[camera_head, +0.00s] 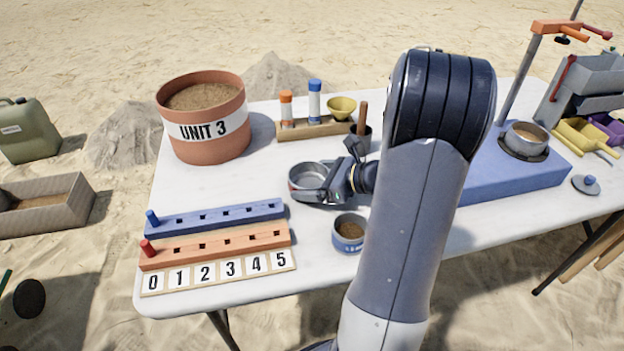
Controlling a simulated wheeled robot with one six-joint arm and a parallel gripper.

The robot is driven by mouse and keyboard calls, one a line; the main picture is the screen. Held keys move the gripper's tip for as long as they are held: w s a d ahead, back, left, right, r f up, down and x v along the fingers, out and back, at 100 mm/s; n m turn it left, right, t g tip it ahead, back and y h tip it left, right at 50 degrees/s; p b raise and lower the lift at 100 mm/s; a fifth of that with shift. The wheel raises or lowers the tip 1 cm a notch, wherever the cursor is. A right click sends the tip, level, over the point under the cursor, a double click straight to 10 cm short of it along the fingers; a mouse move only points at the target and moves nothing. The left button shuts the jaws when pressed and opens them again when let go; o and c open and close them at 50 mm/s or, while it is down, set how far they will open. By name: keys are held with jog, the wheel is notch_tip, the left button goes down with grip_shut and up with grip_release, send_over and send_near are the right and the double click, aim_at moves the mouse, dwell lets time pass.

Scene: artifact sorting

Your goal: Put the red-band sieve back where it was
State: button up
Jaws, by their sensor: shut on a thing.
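My gripper (318,190) is shut on a round metal sieve (306,174) near the middle of the table. The sieve looks empty and level, with its open side up. Its band is mostly hidden by the fingers, with a hint of red at the side. I cannot tell whether it touches the table. A blue-band sieve (348,236) with brown soil in it stands on the table in front of my gripper. Another metal sieve (527,136) with soil sits on a dark ring on the blue box (510,178) at the right.
A terracotta "UNIT 3" bucket (204,141) stands at the back left. A wooden rack (305,129) holds two capped tubes and a yellow bowl. Blue (215,221) and orange (216,247) peg rails lie front left above a number strip. A lid (586,184) lies far right. My arm hides the middle right.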

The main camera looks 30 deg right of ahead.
jog(key=o, duration=0.8)
jog(key=shift+f, duration=0.1)
jog(key=shift+o, duration=0.2)
jog(key=shift+r, duration=0.3)
jog(key=p+v, duration=0.2)
jog(key=v, duration=1)
jog(key=shift+f, duration=0.2)
